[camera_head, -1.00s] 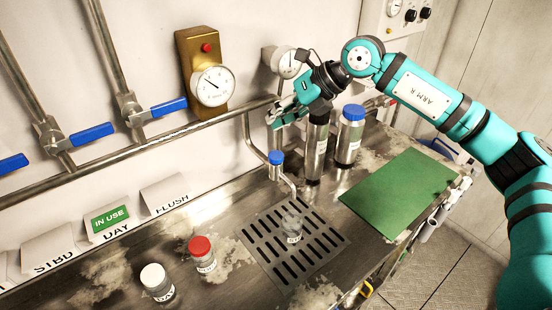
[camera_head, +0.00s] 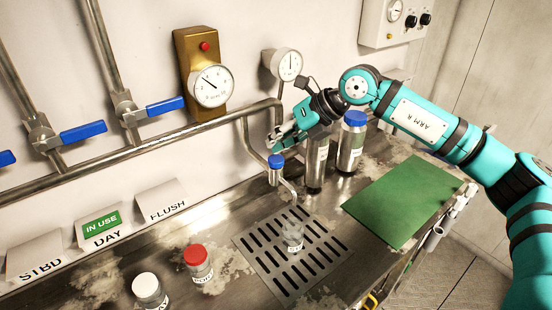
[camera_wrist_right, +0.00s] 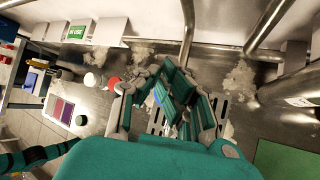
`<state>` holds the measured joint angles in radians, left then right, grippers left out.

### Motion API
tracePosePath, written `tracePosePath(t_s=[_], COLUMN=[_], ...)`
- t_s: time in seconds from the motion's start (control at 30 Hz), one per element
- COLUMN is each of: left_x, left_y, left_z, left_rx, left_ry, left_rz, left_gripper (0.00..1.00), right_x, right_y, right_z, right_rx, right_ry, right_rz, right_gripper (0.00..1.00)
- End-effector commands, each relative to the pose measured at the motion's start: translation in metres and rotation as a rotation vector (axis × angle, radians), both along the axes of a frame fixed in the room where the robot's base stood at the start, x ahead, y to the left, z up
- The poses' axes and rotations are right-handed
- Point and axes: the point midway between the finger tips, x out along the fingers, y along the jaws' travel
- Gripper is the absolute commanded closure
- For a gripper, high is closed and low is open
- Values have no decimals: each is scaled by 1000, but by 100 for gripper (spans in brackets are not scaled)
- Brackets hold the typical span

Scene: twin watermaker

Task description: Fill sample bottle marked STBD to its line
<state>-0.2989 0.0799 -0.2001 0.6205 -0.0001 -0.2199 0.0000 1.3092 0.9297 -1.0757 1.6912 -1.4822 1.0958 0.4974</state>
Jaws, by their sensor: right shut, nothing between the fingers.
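An open clear bottle (camera_head: 292,240) stands upright on the slotted drain grate (camera_head: 252,243), below the thin bent spout. Its label is too small to read. A red-capped bottle (camera_head: 199,265) and a white-capped bottle (camera_head: 150,291) stand to its left on the bench. The tap with a blue knob (camera_head: 276,161) is on the spout pipe. My right gripper (camera_head: 277,146) is shut and empty, just above the blue knob; I cannot tell whether it touches. It also shows in the right wrist view (camera_wrist_right: 182,108). My left gripper is not in view.
Two metal cylinders, one with a blue cap (camera_head: 354,119), stand behind the grate. A green mat (camera_head: 402,200) lies to the right. Cards read STBD (camera_head: 37,262), DAY with a green IN USE tag (camera_head: 101,222), and FLUSH. Blue-handled valves (camera_head: 83,131) and gauges line the wall.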

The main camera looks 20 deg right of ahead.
Motion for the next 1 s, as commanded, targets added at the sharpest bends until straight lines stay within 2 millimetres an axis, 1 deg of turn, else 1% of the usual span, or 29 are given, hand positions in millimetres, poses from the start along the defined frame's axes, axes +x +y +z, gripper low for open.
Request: tracePosePath(t_s=[0.8,1.0], left_x=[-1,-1], left_y=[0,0], left_z=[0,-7], left_rx=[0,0], left_ry=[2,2], left_rz=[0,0], left_gripper=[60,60], right_x=[0,0], right_y=[0,0], right_z=[0,-7], right_rx=[0,0], right_ry=[0,1], right_rz=[0,1], right_gripper=[100,100])
